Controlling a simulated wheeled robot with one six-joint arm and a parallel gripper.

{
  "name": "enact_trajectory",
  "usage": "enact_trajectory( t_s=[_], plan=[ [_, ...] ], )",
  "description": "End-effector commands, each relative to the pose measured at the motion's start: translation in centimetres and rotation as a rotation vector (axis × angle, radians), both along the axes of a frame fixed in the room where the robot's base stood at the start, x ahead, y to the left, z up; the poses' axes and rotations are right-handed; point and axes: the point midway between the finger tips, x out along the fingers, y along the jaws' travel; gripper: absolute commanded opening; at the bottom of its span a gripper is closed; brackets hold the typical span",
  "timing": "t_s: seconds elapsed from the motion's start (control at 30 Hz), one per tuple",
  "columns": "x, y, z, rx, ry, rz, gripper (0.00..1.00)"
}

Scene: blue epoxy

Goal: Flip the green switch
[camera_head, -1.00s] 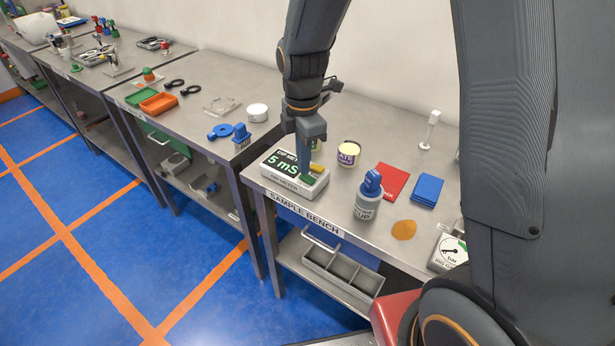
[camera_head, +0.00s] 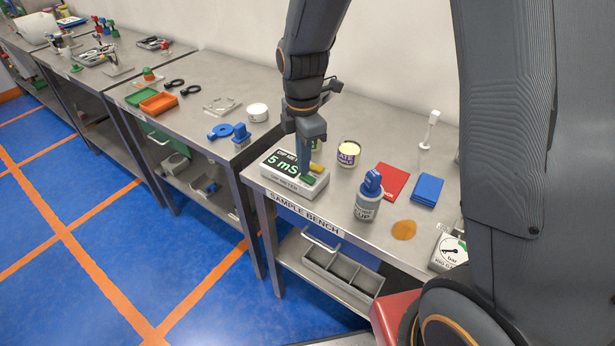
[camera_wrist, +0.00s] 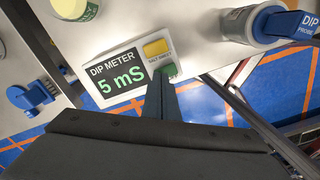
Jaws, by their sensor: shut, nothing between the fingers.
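The dip meter (camera_head: 292,175) is a pale box with a dark screen reading "5 mS" in green, near the front left edge of the sample bench. Its green switch (camera_head: 308,179) is on the right part of the top face, in front of a yellow button (camera_head: 316,168). In the wrist view the green switch (camera_wrist: 172,70) is partly hidden by my fingers, and the yellow button (camera_wrist: 155,48) is clear. My gripper (camera_wrist: 160,80) is shut and empty, pointing down with its tips right at the green switch. I cannot tell whether they touch it.
A red card (camera_head: 392,181), a blue booklet (camera_head: 427,190) and an orange patch (camera_head: 403,230) lie farther right.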

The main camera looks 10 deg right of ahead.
Motion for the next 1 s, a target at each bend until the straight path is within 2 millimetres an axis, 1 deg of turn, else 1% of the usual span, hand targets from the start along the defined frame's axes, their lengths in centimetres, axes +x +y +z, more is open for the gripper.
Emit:
enact_trajectory(
  t_s=[1.0],
  plan=[
    [0.0, 0.0, -1.4, 0.0, 0.001, 0.0, 0.0]
  ],
)
